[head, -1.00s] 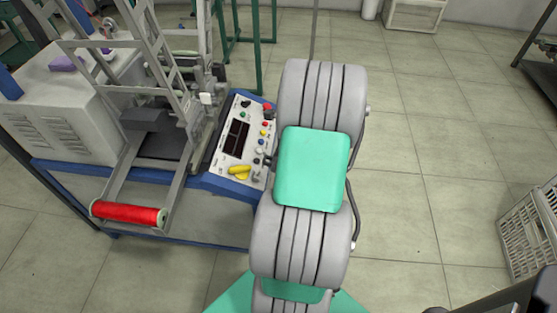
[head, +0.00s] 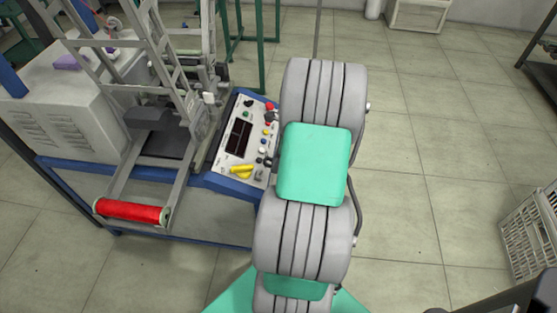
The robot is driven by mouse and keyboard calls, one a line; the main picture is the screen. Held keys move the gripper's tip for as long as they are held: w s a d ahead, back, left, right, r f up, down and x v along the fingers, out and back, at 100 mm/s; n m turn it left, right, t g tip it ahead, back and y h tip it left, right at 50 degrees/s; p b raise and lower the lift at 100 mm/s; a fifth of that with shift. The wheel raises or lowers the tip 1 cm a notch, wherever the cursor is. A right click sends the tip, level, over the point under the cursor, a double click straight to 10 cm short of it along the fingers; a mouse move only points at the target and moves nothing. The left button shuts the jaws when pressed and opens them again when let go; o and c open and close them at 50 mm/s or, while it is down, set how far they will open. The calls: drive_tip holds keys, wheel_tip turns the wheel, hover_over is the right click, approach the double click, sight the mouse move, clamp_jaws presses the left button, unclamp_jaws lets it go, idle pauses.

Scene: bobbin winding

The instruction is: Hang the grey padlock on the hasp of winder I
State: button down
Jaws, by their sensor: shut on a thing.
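The winding machine with a blue frame (head: 215,183) stands left of my arm. Its sloped control panel (head: 228,158) carries a dark display, several coloured knobs and a yellow handle (head: 241,171) at the lower end. I cannot read a label that tells which winder it is. No grey padlock can be made out, and I cannot pick out the hasp. My grey and green arm covers the area right of the panel. My gripper is not in view, apparently hidden by the arm.
A red roller (head: 132,211) sticks out at the machine's front left. A grey vented cabinet (head: 65,120) stands at the left. A light crate (head: 535,232) is at the right edge and a pale bin (head: 417,15) at the back. The tiled floor (head: 430,150) right of my arm is clear.

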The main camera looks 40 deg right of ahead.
drive_tip(key=shift+w+b+x, duration=0.2)
drive_tip(key=shift+b+x, duration=0.5)
drive_tip(key=shift+x, duration=1.75)
drive_tip(key=shift+a, duration=0.2)
drive_tip(key=shift+b+x, duration=0.4)
drive_tip(key=shift+x, duration=0.5)
drive_tip(key=shift+w, duration=0.15)
drive_tip(key=shift+s+d+f, duration=0.2)
drive_tip(key=shift+s+f, duration=0.05)
drive_tip(key=shift+s, duration=0.1)
drive_tip(key=c, duration=0.8)
unclamp_jaws()
drive_tip(key=shift+r, duration=0.1)
drive_tip(key=p+v, duration=0.1)
drive_tip(key=v, duration=0.6)
drive_tip(key=shift+r, duration=0.3)
